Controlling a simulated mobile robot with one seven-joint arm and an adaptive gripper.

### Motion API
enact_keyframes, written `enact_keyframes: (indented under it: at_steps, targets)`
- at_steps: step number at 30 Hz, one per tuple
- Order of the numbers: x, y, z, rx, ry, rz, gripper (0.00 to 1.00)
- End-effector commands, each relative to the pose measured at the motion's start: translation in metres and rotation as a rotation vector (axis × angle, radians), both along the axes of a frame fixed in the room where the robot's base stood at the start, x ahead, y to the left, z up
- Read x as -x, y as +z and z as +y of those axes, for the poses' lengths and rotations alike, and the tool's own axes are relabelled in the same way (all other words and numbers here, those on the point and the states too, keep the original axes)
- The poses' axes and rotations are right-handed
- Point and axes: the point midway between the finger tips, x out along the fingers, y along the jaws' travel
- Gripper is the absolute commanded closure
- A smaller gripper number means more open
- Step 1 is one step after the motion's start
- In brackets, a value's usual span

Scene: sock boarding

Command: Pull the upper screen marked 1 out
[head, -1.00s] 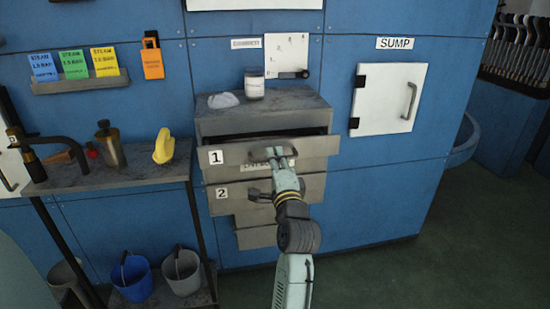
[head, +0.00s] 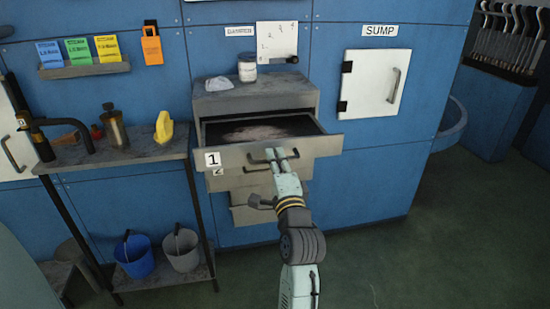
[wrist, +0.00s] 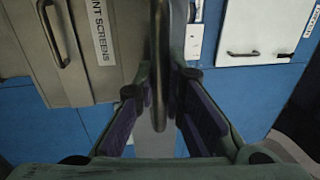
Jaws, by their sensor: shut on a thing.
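The upper screen marked 1 (head: 235,157) is a grey drawer-like tray in the grey cabinet, pulled well out. Its dark inside (head: 300,124) shows in the head view, with a pale patch of lint-like matter on it. My gripper (head: 281,162) is at its front, shut on the dark bar handle (head: 258,159). In the wrist view the handle (wrist: 160,50) runs between the two purple-padded fingers (wrist: 160,105). The lower drawer marked 2 (head: 217,183) is in, below it and partly hidden by the upper screen and my arm.
A jar (head: 249,69) and a whitish lump (head: 217,83) sit on the cabinet top (head: 285,88). A side table (head: 150,150) with a yellow object (head: 163,127) stands left, buckets (head: 134,255) below. The SUMP door (head: 375,85) is shut. Floor is clear at the right.

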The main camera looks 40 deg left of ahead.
Motion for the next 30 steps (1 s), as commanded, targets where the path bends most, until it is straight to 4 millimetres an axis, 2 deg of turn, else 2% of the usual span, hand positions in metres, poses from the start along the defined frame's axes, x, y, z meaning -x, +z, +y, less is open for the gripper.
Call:
enact_keyframes:
  at_steps: [8,9,18,26,30]
  targets:
    - [0.0003,-0.0003,0.0002,0.001,0.001,0.001,1.00]
    - [0.0003,-0.0003,0.0003,0.000,0.001,0.001,0.89]
    - [0.0002,0.0000,0.0001,0.000,0.000,0.000,0.69]
    - [0.0001,0.0001,-0.0001,0.000,0.000,0.000,0.69]
    - [0.0048,-0.0021,-0.0064,0.001,-0.001,0.001,0.69]
